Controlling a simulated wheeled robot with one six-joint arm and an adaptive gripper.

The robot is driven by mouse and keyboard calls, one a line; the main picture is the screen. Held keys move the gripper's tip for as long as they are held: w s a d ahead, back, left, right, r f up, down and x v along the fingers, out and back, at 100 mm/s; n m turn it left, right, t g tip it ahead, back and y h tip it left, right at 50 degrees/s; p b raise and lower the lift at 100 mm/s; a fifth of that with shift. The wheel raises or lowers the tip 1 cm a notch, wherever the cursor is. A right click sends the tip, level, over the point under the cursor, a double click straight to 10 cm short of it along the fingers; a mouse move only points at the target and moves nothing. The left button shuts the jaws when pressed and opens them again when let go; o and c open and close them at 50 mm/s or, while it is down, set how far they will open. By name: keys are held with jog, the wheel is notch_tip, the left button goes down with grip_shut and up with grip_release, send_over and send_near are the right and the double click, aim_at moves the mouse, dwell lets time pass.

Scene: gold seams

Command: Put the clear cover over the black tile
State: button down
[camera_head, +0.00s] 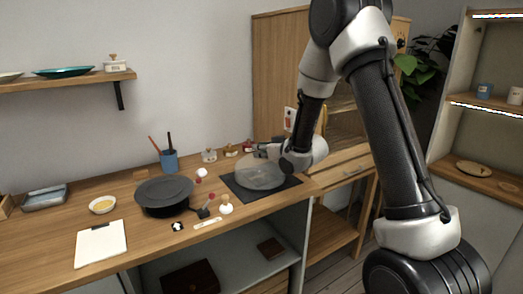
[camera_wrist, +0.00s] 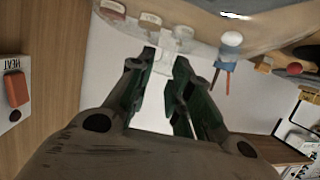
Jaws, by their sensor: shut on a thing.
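The black tile (camera_head: 229,184) is a dark flat square on the wooden counter, right of the black pan. The clear cover (camera_head: 259,176) is a see-through round dome over the tile in the head view. I cannot tell whether its rim touches the tile. My gripper (camera_head: 262,152) is at the top of the cover, coming in from the right. In the wrist view my gripper (camera_wrist: 166,68) is shut on the cover's pale knob, and the clear cover (camera_wrist: 215,40) curves across the top of the picture. The fingers and my wrist hide part of the cover.
A black pan (camera_head: 164,194) stands left of the tile. A wooden cabinet (camera_head: 277,70) stands behind.

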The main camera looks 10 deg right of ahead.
jog(key=shift+f, duration=0.7)
jog(key=c, duration=0.7)
grip_release()
jog(key=shift+c, duration=0.2)
jog(key=shift+r, duration=4)
